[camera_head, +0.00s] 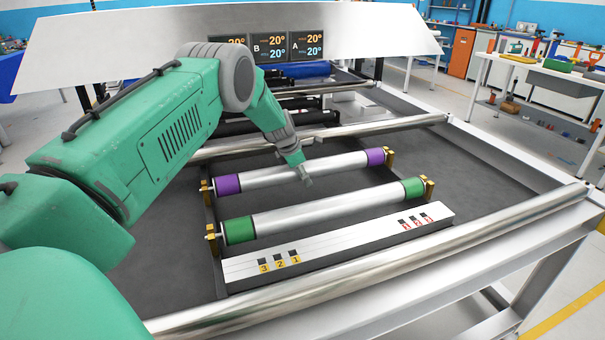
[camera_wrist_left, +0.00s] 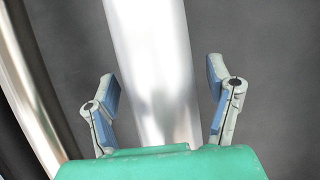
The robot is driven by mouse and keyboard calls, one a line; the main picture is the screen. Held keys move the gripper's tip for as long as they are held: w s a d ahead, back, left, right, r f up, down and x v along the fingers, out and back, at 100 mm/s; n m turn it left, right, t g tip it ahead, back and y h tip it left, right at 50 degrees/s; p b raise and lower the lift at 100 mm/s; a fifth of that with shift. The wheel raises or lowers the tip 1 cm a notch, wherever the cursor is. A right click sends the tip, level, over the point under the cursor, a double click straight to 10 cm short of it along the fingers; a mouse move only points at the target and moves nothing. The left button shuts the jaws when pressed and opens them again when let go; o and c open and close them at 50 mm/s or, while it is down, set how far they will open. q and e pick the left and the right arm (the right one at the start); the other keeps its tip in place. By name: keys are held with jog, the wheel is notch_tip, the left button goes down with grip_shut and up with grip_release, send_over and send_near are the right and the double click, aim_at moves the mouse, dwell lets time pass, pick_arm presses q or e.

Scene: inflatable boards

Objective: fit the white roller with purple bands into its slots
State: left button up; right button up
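The white roller with purple bands (camera_head: 265,178) lies across the dark bed, its ends close to brass slot brackets at the left (camera_head: 207,190) and right (camera_head: 388,157). I cannot tell whether its ends are fully seated. My left gripper (camera_head: 306,178) is over the roller's middle. In the left wrist view, the left gripper (camera_wrist_left: 160,76) is open. Its fingers are on either side of the roller's pale barrel (camera_wrist_left: 153,50), with small gaps visible. My right gripper is not in view.
A roller with green bands (camera_head: 330,208) lies in front, parallel, between its own brackets. Metal rails (camera_head: 390,285) cross in front and behind (camera_head: 390,127). A display panel (camera_head: 130,45) stands at the back.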

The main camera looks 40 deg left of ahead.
pick_arm(q)
jog(key=shift+s+f, duration=0.1)
jog(key=shift+f, duration=0.1)
jog(key=shift+s+r, duration=0.1)
jog(key=shift+r, duration=0.35)
jog(key=v, duration=1.1)
